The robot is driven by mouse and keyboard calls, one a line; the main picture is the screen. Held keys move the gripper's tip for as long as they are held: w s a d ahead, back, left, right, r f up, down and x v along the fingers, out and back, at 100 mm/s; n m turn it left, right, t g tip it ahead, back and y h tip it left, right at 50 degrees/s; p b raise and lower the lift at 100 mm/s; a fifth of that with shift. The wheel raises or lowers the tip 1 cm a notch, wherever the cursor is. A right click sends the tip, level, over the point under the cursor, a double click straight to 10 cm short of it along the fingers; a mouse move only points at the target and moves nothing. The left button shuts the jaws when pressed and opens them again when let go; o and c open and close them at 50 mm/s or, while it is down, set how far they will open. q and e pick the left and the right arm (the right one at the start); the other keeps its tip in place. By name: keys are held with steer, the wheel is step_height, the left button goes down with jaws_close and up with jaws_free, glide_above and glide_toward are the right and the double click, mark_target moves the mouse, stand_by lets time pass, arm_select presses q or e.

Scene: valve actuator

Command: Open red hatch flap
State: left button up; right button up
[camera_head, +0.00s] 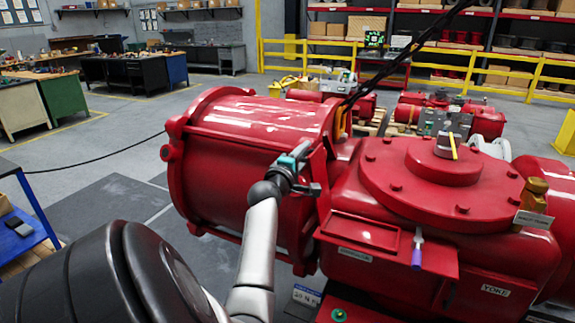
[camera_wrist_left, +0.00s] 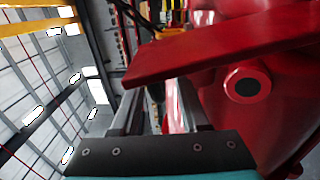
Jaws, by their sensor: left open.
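The red hatch flap (camera_head: 319,165) stands as a thin raised plate on the left side of the red valve actuator housing (camera_head: 400,270). In the left wrist view the flap (camera_wrist_left: 215,45) is a broad red slab crossing in front of the camera. My left gripper (camera_head: 312,172), with a teal body, is open at the flap. In the left wrist view its two fingers (camera_wrist_left: 160,105) reach up to the flap's lower edge and their tips are hidden behind it. I cannot tell whether they touch it. My right gripper is not in view.
A large red cylinder (camera_head: 255,130) lies behind my left gripper. A purple-handled tool (camera_head: 417,252) stands at a red ledge on the housing. A brass fitting (camera_head: 533,194) sits at the right. Dark cables hang above. Open floor lies left of the cylinder.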

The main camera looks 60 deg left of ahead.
arm_select(q)
steer(key=v, duration=1.3)
steer(key=shift+s, duration=0.15)
